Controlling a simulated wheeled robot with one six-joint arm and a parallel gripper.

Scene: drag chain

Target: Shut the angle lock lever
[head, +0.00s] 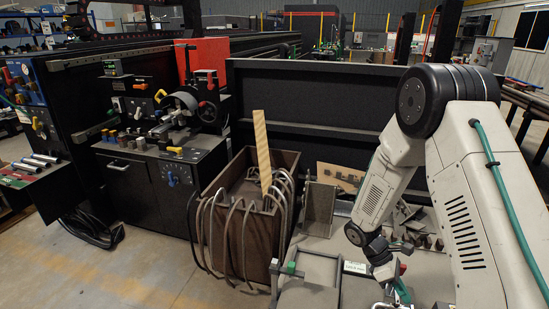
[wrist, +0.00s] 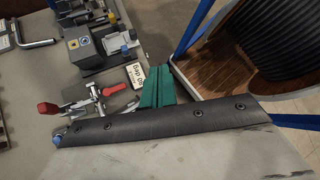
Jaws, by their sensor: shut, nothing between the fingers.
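My gripper (wrist: 156,78) shows in the wrist view as two teal fingers pressed together, with nothing between them. Their lower part is hidden behind a dark strip. Left of the fingers lies a metal clamp-like mechanism with a red handle (wrist: 48,110) and a second red grip (wrist: 115,89). I cannot tell which part, if any, is the angle lock lever. The fingers are right of these red parts and appear apart from them. In the head view my gripper is low at the right, partly cut off by the bottom edge.
A dark strip with bolts (wrist: 160,126) crosses the wrist view. A grey vice-like block (wrist: 100,45) and a white label plate (wrist: 135,74) are beyond the fingers. In the head view, a brown bin (head: 235,235) with hoses stands left of the bench, near a green-topped part (head: 291,267).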

